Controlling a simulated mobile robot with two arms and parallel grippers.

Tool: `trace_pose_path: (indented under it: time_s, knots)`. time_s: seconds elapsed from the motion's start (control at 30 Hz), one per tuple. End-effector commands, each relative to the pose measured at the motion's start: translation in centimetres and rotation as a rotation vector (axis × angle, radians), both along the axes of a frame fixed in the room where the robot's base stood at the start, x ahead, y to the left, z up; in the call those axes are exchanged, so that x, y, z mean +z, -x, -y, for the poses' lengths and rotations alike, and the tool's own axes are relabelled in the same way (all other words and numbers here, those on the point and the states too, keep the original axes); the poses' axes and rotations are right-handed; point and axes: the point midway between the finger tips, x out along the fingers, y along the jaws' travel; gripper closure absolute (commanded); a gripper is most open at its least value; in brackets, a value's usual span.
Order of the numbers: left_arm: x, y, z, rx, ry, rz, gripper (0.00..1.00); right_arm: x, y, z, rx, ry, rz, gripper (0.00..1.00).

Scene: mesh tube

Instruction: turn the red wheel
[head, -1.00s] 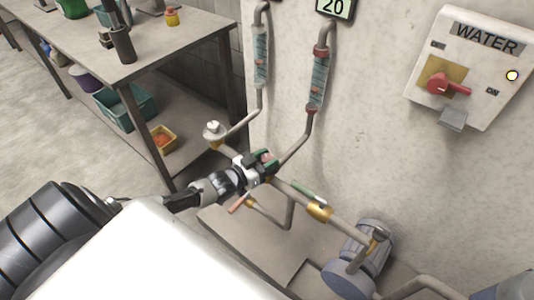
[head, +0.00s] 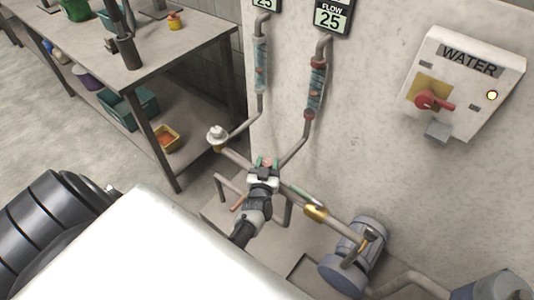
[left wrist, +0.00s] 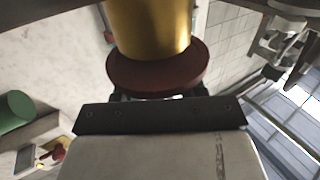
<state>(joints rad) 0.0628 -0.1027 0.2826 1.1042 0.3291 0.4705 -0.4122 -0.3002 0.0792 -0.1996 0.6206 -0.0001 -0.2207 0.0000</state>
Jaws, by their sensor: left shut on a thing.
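The red wheel (left wrist: 158,70) is a dark red disc at the end of a brass-coloured valve body (left wrist: 150,25) in the left wrist view, right in front of my left gripper. My right gripper is out of view.
Pipes with a brass fitting (head: 316,212) run right to a grey pump (head: 352,255). A white knob (head: 217,134) stands left of the junction. The right flow display (head: 332,17) reads 25. A WATER switch box (head: 464,83) is on the wall, and a workbench (head: 180,52) stands left.

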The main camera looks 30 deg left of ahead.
Motion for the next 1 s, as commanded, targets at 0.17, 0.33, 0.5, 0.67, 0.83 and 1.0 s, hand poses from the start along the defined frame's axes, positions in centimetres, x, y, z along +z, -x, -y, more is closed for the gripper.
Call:
trace_pose_path:
  time_s: [0.17,0.33,0.5,0.67,0.83,1.0]
  knots:
    - [0.24,-0.14,-0.06,0.035,-0.002,0.006,0.83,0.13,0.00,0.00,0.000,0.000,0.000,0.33]
    - [0.25,-0.15,-0.06,0.044,-0.004,0.006,0.83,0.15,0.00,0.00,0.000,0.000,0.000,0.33]
    - [0.29,-0.17,-0.08,0.044,-0.004,0.007,0.83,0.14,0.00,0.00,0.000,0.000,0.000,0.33]
    - [0.33,-0.20,-0.10,0.043,-0.005,0.008,0.51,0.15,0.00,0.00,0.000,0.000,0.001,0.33]
    - [0.23,-0.14,-0.08,0.043,-0.004,0.006,0.33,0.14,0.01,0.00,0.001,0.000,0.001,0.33]
    - [0.16,-0.10,-0.05,0.042,-0.002,0.005,0.33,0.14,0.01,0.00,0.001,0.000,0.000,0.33]
